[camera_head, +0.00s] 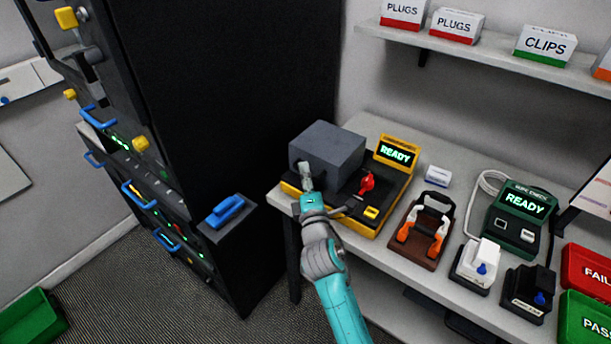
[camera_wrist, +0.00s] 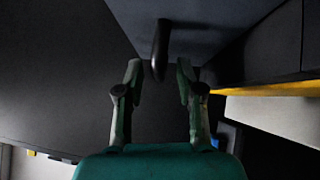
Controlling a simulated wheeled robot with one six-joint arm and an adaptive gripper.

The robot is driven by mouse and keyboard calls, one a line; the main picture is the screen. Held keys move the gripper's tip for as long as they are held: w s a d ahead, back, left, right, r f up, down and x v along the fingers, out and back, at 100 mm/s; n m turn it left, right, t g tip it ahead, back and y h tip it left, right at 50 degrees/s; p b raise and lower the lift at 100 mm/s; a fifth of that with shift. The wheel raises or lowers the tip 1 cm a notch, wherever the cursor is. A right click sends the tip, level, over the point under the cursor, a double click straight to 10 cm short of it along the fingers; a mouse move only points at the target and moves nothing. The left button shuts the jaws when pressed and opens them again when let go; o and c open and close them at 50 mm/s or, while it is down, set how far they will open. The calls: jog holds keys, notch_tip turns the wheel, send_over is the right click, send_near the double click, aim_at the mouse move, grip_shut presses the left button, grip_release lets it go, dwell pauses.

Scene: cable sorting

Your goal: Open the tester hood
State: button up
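The tester hood (camera_head: 330,147) is a dark grey box, down over the left part of the yellow-edged tester (camera_head: 372,228). The tester's screen (camera_head: 396,153) reads READY. In the wrist view the hood (camera_wrist: 205,22) shows as a grey face at the top, with a dark bar-like handle (camera_wrist: 161,42) sticking out of it. My gripper (camera_head: 305,172) is at the hood's front left side. In the wrist view my gripper (camera_wrist: 159,72) has its fingers apart, one on each side of the handle's near end. I see no finger touching the handle. In the head view the gripper hides the handle.
A red knob (camera_head: 367,183) stands on the tester right of the hood. A brown stand (camera_head: 423,234) and a green READY unit (camera_head: 519,216) are to the right on the bench.

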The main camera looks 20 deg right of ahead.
jog(key=shift+w, duration=0.1)
grip_shut()
jog(key=shift+r, duration=0.1)
